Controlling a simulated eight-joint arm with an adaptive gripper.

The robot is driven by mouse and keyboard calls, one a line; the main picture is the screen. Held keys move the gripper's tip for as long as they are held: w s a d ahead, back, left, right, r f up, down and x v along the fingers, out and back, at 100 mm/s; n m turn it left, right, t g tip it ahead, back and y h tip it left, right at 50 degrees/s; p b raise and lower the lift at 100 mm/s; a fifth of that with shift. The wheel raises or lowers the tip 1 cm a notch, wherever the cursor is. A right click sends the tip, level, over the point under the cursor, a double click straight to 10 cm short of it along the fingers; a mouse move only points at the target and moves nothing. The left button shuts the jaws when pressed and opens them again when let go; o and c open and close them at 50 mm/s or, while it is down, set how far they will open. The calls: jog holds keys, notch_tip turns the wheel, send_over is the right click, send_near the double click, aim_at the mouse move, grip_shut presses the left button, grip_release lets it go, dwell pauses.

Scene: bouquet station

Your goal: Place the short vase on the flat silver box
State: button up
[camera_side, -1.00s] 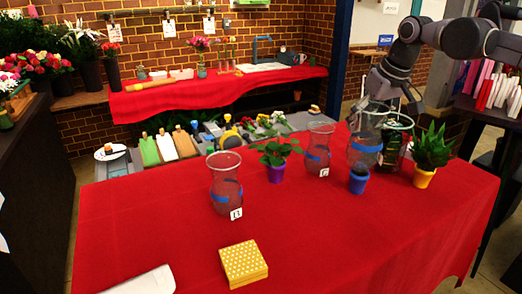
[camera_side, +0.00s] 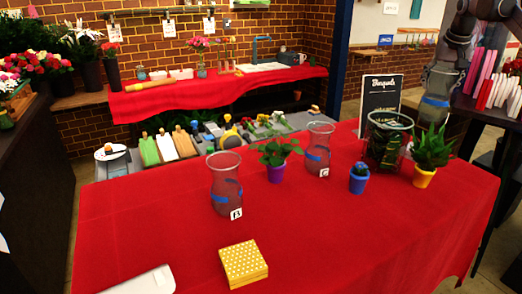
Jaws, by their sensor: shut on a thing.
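My gripper (camera_side: 447,62) is at the upper right, shut on a clear glass vase (camera_side: 436,103) with a blue band. It holds the vase in the air above and behind the potted plants at the table's right end. Its fingers are blurred against the glass and dark background. A clear vase with a blue band and a letter tag (camera_side: 225,187) stands near the table's middle. A similar tagged vase (camera_side: 318,150) stands farther back. A flat pale silver box (camera_side: 145,281) lies at the front left edge, partly cut off by the frame.
A yellow patterned box (camera_side: 243,263) lies at the front. A purple-potted plant (camera_side: 275,160), a small blue pot (camera_side: 359,179), a large glass container (camera_side: 388,140) and a yellow-potted plant (camera_side: 430,155) stand on the red table. A chalkboard sign (camera_side: 380,95) stands behind. The right front cloth is clear.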

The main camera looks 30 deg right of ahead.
jog(key=s+d+f+m+g+h, duration=0.1)
jog(key=s+d+f+m, duration=0.25)
jog(key=s+d, duration=0.65)
jog(key=w+a+f, duration=0.1)
jog(key=w+f, duration=1)
jog(key=w, duration=0.1)
jog(key=shift+w+a+m, duration=0.2)
jog(key=shift+a+m, duration=0.1)
jog(key=shift+m, duration=0.05)
jog(key=o, duration=1.9)
jog(key=shift+f, duration=0.15)
